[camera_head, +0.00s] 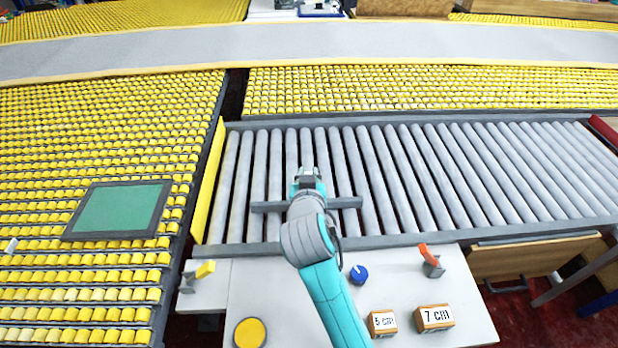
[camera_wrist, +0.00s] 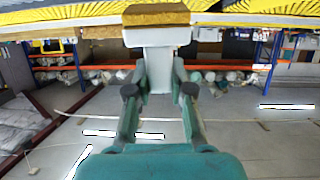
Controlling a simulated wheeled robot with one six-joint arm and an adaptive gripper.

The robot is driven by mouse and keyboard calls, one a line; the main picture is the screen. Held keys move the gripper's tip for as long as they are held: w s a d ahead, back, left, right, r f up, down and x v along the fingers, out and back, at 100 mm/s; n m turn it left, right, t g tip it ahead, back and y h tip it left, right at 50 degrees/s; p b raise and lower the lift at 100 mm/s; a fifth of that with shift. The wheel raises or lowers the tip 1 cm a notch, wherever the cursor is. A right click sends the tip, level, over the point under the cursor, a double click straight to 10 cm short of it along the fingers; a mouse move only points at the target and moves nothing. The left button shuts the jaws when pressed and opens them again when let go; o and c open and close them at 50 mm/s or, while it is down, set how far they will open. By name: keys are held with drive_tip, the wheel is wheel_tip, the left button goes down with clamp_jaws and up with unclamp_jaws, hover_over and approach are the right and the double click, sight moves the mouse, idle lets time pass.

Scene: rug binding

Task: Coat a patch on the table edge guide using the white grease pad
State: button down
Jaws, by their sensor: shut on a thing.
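My gripper (camera_head: 307,178) is over the grey roller bed, reaching away from the white worktop. In the wrist view my gripper (camera_wrist: 159,88) is shut on the white grease pad (camera_wrist: 158,60), a white block with a rough tan-brown layer (camera_wrist: 156,15) at its far end. The pad is hard to make out in the head view. A long yellow bar (camera_head: 209,180), possibly the table edge guide, runs along the left end of the roller bed. My gripper is right of this bar and apart from it.
The white worktop (camera_head: 300,310) holds a blue knob (camera_head: 358,274), a yellow disc (camera_head: 250,332), and boxes marked 5 cm (camera_head: 382,323) and 7 cm (camera_head: 434,318). An orange-handled item (camera_head: 426,260) stands right. A green panel (camera_head: 118,209) lies on yellow rollers at left.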

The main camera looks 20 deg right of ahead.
drive_tip(key=shift+r, duration=0.1)
drive_tip(key=shift+a+r, duration=0.1)
drive_tip(key=shift+r, duration=1.25)
drive_tip(key=w+f+n+t, duration=0.2)
drive_tip(key=w+f+n, duration=0.1)
drive_tip(key=w+f, duration=0.1)
drive_tip(key=shift+w+a+f+n, duration=0.15)
drive_tip(key=shift+w+n, duration=0.2)
drive_tip(key=shift+n, duration=0.05)
idle(0.3)
drive_tip(key=shift+f, duration=0.1)
